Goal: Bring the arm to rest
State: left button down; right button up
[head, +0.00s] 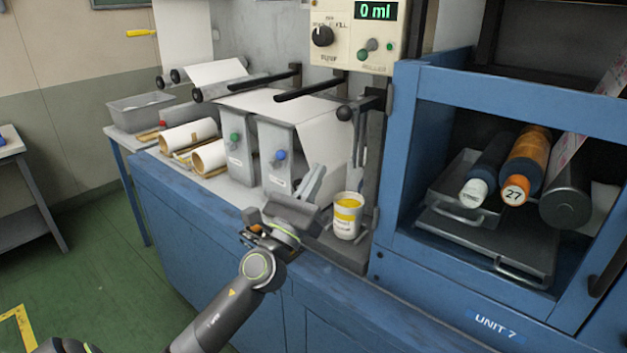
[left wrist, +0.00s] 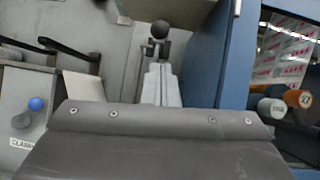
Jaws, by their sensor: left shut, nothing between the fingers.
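My left arm (head: 232,303) comes in from the bottom left of the head view and reaches up over the front edge of the blue-fronted machine bench. My left gripper (head: 312,182) is shut and empty, pointing up, just left of a white cup (head: 347,215) with yellow contents. In the left wrist view the closed fingers (left wrist: 160,82) point toward a black ball knob (left wrist: 160,29), which also shows in the head view (head: 344,113). I cannot tell how far they are from it. My right gripper is in neither view.
A blue cabinet frame (head: 404,165) stands to the right, with rollers and an orange bottle (head: 525,160) inside. Grey blocks with a green knob (head: 234,137) and a blue knob (head: 281,155), and paper rolls (head: 190,135), sit left of my gripper. Green floor (head: 100,260) lies open at left.

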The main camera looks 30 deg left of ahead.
pick_arm(q)
jog(key=s+a+f+n+g+y, duration=0.35)
jog(key=s+f+n+g, duration=0.25)
jog(key=f+n, duration=0.6)
jog(key=s+a+f+n+g+y, duration=0.3)
jog(key=s+f+n+g+y, duration=0.3)
jog(key=f+n, duration=0.6)
jog(key=s+d+f+n+g+h, duration=0.4)
jog(key=s+f+n+g, duration=0.15)
jog(key=s, duration=0.35)
jog(key=s+d+f+n+g+h, duration=0.4)
jog(key=s+d+f+n, duration=0.15)
jog(key=s, duration=0.45)
notch_tip(320, 180, down, 25)
jog(key=a+g, duration=0.1)
jog(key=a, duration=0.2)
jog(key=s+d+f+g, duration=0.1)
jog(key=s+d+f, duration=0.1)
jog(key=s+f, duration=1.2)
jog(key=shift+s+f+p, duration=0.35)
jog(key=shift+s+f, duration=0.05)
jog(key=shift+f, duration=0.05)
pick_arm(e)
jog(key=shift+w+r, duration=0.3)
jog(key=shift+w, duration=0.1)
